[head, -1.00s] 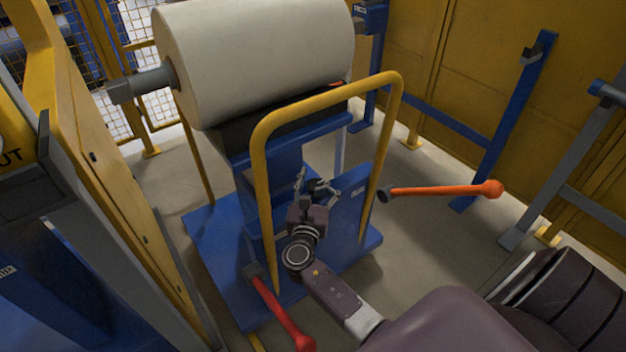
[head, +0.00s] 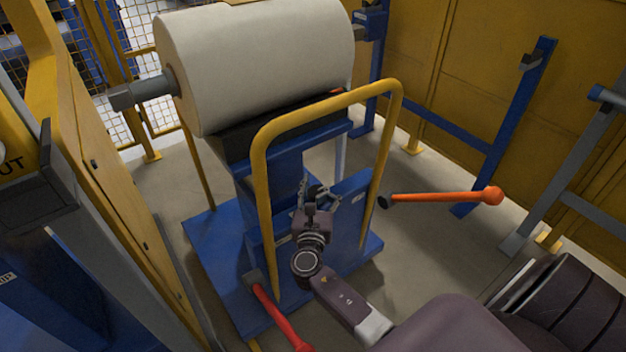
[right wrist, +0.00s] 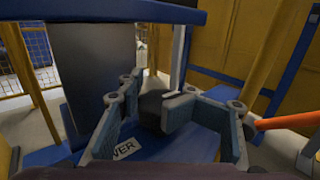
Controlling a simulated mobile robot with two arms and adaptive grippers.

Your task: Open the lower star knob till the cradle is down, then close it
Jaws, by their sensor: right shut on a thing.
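My right gripper (head: 318,190) reaches through the yellow handle frame to the blue lift cart's panel. In the right wrist view its two fingers (right wrist: 165,106) are shut around a dark knob (right wrist: 151,106), which they partly hide. Beside it a white label (right wrist: 124,150) shows the letters "VER". The dark cradle (head: 232,143) sits on top of the blue lift column, under a large pale roll (head: 260,62). The roll appears to rest on it. How far the cradle can still travel is not clear. My left gripper is not in view.
The yellow handle frame (head: 262,200) surrounds my right wrist. A red lever (head: 283,318) stands at the cart's near left, and an orange lever (head: 445,197) sticks out to the right. Yellow panels and posts enclose both sides. Floor is free right of the cart.

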